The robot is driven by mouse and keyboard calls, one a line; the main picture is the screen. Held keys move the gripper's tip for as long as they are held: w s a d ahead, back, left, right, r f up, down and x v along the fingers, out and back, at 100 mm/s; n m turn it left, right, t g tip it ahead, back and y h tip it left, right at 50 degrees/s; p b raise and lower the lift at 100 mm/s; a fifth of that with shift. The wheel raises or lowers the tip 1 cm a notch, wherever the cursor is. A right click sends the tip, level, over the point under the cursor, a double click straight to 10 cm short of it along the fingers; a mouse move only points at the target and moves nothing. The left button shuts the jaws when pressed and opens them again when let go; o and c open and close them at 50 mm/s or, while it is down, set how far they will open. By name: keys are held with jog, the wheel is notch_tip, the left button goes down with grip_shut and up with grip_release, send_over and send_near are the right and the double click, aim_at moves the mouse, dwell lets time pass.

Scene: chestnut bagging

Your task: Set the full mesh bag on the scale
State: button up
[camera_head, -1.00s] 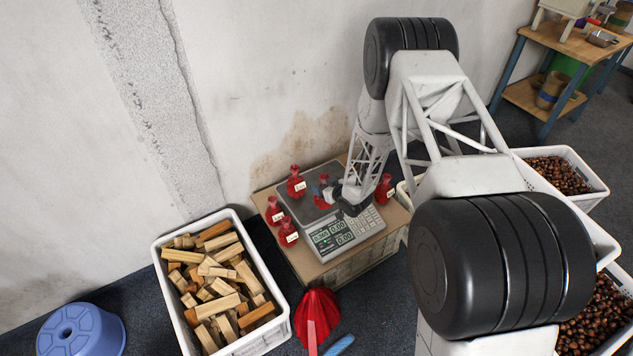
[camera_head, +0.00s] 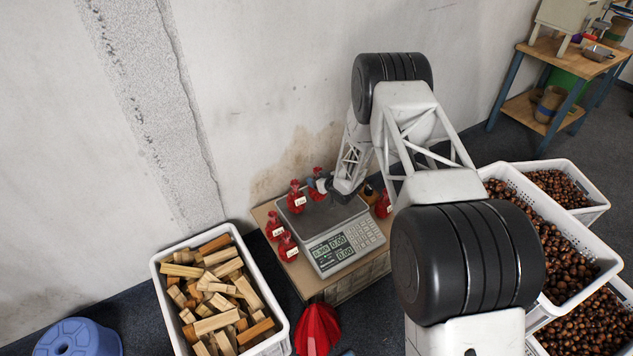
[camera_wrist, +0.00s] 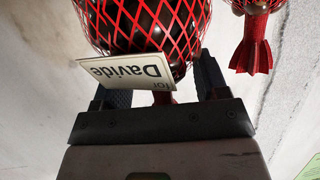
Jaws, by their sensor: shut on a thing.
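My gripper (camera_head: 331,186) is at the back of the scale (camera_head: 345,244), by its grey weighing plate. It is shut on the neck of a full red mesh bag (camera_head: 318,176), small and partly hidden in the head view. Whether the bag touches the plate I cannot tell. The scale's display is lit.
Other red bags stand around the scale: one at its back left (camera_head: 296,198), two to its left (camera_head: 287,247), one to its right (camera_head: 383,205). A crate of wood blocks (camera_head: 160,290) is at left. Crates of chestnuts (camera_head: 602,262) are at right. The wall is close behind.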

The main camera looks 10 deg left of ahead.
jog(key=shift+w+a, duration=0.25)
jog(key=shift+w, duration=0.3)
jog(key=shift+w+a, duration=0.2)
jog(key=shift+w, duration=0.35)
jog(key=shift+f, duration=0.1)
jog(key=shift+f, duration=1.7)
jog(key=shift+f, duration=0.1)
jog(key=o, duration=1.4)
jog(key=shift+s+d, duration=0.1)
jog(key=shift+s+d+r, duration=0.2)
jog(key=shift+d+r, duration=0.1)
jog(key=shift+d, duration=0.05)
jog(key=v, duration=1.1)
